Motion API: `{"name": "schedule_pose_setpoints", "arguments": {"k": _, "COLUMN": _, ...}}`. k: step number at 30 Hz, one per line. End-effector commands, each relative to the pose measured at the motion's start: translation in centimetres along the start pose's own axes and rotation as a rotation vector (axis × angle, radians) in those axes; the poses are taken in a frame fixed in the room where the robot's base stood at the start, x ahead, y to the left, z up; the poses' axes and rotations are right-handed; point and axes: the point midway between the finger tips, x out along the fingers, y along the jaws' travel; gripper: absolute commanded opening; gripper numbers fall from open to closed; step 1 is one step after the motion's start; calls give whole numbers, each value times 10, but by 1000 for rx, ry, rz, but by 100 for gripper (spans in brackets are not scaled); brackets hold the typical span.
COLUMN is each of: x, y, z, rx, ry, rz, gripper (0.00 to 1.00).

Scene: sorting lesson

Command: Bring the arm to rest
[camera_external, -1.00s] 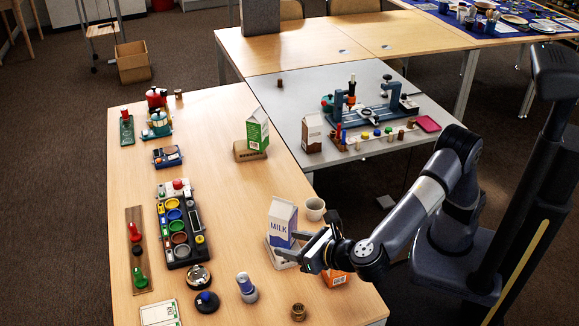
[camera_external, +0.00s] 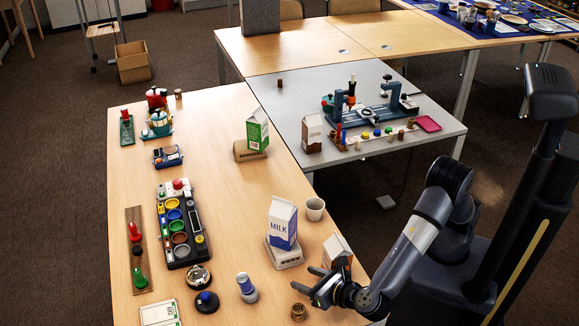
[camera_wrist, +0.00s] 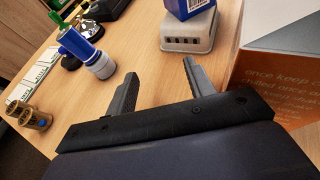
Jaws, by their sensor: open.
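My gripper (camera_external: 303,278) is open and empty, low over the near part of the wooden table. In the wrist view its two fingers (camera_wrist: 160,70) stand apart with bare wood between them. The blue and white milk carton (camera_external: 283,225) stands upright on a pale block-like base (camera_external: 285,256), beyond the fingers and apart from them. The base also shows in the wrist view (camera_wrist: 188,36). A white and orange carton (camera_external: 337,250) stands close beside my gripper, partly hidden by it; in the wrist view it fills the right side (camera_wrist: 282,85).
A blue and silver cylinder (camera_external: 247,288) and a small brass piece (camera_external: 298,312) stand near my gripper. A black tray of coloured rings (camera_external: 180,230) lies to the left. The table middle (camera_external: 225,200) is clear.

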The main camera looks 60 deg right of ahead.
Motion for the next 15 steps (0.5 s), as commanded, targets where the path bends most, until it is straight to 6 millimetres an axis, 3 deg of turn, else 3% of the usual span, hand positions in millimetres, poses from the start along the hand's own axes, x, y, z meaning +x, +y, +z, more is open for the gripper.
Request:
{"name": "schedule_pose_setpoints", "arguments": {"k": 4, "x": 10, "y": 0, "z": -24, "rx": -4, "ry": 0, "rz": 0, "gripper": 51}}
{"name": "schedule_pose_setpoints", "arguments": {"k": 9, "x": -11, "y": 0, "z": -19, "rx": -1, "ry": 0, "rz": 3, "gripper": 51}}
{"name": "schedule_pose_setpoints", "arguments": {"k": 15, "x": -16, "y": 0, "z": -19, "rx": 0, "ry": 0, "rz": 1, "gripper": 51}}
